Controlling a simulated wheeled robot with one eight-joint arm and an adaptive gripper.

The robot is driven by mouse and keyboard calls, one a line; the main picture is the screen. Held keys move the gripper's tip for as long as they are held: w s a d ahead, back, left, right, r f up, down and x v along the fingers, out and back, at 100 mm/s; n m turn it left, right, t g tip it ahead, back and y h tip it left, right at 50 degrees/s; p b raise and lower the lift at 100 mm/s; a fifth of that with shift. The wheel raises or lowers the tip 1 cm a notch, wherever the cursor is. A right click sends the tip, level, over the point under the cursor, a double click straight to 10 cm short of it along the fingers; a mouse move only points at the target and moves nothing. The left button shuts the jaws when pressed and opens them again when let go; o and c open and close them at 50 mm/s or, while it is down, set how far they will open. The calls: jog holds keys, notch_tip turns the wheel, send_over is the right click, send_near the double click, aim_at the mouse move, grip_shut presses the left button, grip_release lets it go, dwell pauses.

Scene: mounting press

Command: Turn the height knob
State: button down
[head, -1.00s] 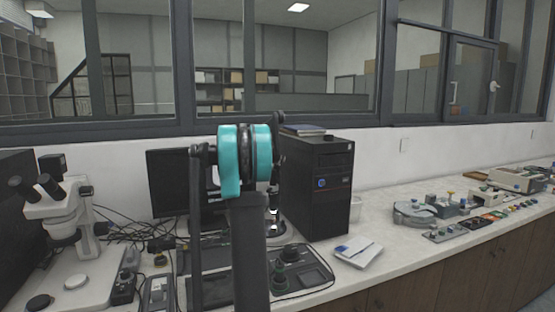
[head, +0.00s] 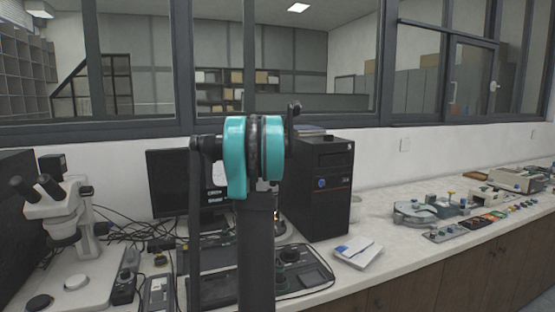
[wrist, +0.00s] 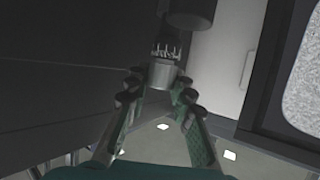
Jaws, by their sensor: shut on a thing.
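In the wrist view the two green-sided fingers of my gripper (wrist: 159,97) stand either side of a short grey cylinder with a toothed upper end, which looks like the height knob (wrist: 162,74). My gripper is shut on it, though the exact contact at the fingertips is dark and hard to make out. A dark cylinder (wrist: 190,12) hangs just above it. In the head view my own arm, with its teal joint, stands in front of the press area. It hides my gripper and the knob there.
A dark panel (wrist: 60,60) fills the left of the wrist view, close to the fingers. In the head view a microscope (head: 62,215) stands left, with a monitor (head: 170,180) and black computer tower (head: 325,190) behind my arm. The bench (head: 385,255) has free room right of the booklet (head: 358,252).

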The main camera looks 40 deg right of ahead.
jog(key=c, duration=1.3)
grip_release()
jog(key=v, duration=1.2)
jog(key=shift+w+a, duration=0.1)
